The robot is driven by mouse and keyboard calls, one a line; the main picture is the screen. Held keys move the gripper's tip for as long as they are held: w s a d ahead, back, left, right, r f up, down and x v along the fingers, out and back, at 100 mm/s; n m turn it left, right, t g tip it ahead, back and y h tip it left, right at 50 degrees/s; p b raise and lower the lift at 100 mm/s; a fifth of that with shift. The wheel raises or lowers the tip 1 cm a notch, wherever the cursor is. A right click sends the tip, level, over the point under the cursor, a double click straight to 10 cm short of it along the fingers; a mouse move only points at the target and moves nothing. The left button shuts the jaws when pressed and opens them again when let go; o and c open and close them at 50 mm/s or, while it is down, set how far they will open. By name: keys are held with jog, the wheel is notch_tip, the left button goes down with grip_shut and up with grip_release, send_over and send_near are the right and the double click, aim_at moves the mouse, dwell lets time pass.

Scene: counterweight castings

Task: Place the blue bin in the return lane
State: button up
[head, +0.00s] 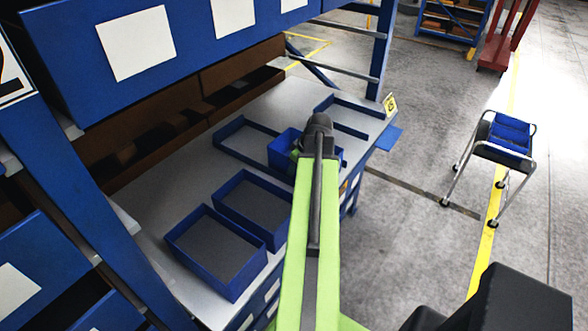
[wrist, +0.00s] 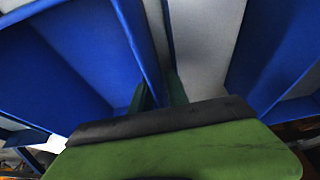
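The blue bin (head: 283,147) is over the far part of the grey worktop, partly behind my arm in the head view. Its inside looks empty and blue. It also fills the left of the wrist view (wrist: 75,55). My gripper (head: 300,147) is at the bin's right side. In the wrist view my gripper (wrist: 161,88) has one green finger on each side of the bin's wall, and it looks shut on that wall. I cannot tell whether the bin touches the worktop. No label in view names the return lane.
Two grey-floored blue trays (head: 215,250) (head: 254,208) stand at the near side. Low blue-edged frames lie behind the bin (head: 237,132) and at the far end (head: 350,107). Brown boxes (head: 165,125) line the back under a blue shelf beam. A cart (head: 505,140) stands on the floor.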

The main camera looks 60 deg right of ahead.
jog(key=shift+r+p, duration=0.35)
jog(key=p+v, duration=1)
jog(key=v, duration=0.1)
jog(key=shift+a+r+p, duration=0.1)
jog(key=shift+r+p, duration=0.15)
jog(key=shift+p, duration=0.05)
jog(key=shift+s+r, duration=0.15)
jog(key=shift+s, duration=0.1)
